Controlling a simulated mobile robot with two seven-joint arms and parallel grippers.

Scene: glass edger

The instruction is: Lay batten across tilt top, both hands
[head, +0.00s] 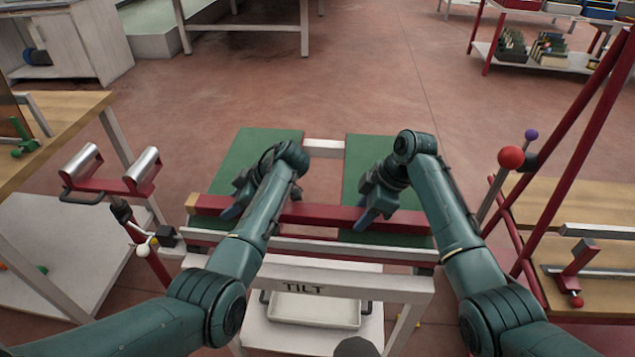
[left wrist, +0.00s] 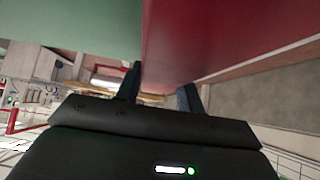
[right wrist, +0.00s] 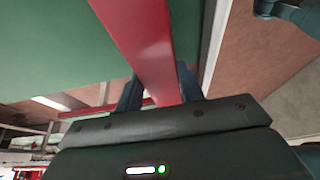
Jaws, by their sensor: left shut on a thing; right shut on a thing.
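The batten (head: 320,213) is a long red bar with a bare wooden end at the left. It runs left to right over the two green pads of the tilt top (head: 262,146), near the front rail marked TILT. My left gripper (head: 236,206) is shut on the batten near its left end; the left wrist view shows the red batten (left wrist: 205,35) between the fingers. My right gripper (head: 371,214) is shut on it right of the middle, and the right wrist view shows the batten (right wrist: 140,35) too. I cannot tell whether the batten touches the pads.
A roller stand (head: 112,185) is close on the left beside a wood-topped bench (head: 70,112). A red frame with a red ball knob (head: 511,157) stands close on the right. A white tray (head: 315,310) sits below the tilt top. The floor behind is open.

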